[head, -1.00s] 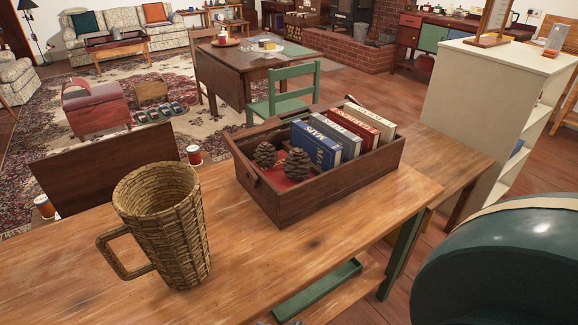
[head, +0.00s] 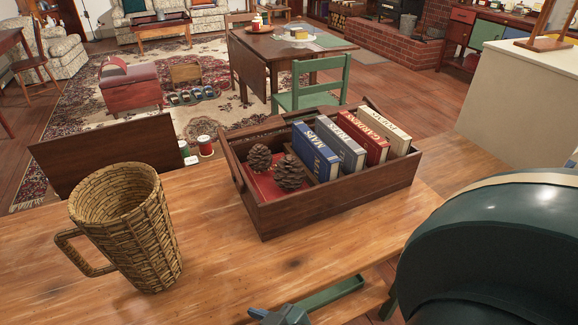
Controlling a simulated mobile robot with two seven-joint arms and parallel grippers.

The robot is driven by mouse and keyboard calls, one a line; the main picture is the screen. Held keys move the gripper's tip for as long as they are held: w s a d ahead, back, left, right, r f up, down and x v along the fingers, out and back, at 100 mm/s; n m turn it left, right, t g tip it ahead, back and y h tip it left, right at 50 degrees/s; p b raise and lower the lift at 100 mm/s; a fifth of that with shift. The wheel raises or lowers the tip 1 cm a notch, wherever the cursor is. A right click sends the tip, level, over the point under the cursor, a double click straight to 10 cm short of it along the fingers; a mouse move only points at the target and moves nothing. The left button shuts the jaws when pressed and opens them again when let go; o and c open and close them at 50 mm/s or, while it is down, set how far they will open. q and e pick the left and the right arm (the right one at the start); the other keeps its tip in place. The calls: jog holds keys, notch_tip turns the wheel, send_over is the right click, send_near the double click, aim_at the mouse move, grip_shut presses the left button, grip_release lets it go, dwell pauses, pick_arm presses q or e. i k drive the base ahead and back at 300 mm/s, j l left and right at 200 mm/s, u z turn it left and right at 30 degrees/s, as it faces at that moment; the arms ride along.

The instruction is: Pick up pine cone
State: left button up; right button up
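Two brown pine cones sit at the left end of a dark wooden box on the workbench. The left pine cone (head: 259,157) leans close to the right pine cone (head: 289,172); both lie over a red surface. The wooden box (head: 335,203) has a raised handle, and its low walls leave the cones visible from above. Neither of my grippers can be made out. A large dark teal rounded part, possibly mine, fills the lower right. Nothing is touching the cones.
Several upright books (head: 346,152) fill the box's right part. A woven mug (head: 128,235) stands left of the box on the workbench (head: 220,285). Bare wood lies in front of the box.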

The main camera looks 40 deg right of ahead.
aim_at(289, 176)
jog(key=l+u, duration=0.2)
jog(key=l, duration=0.2)
jog(key=k+l+u, duration=0.2)
jog(key=l, duration=0.2)
jog(key=k+l+u, duration=0.1)
jog(key=l+u, duration=0.15)
jog(key=l, duration=0.2)
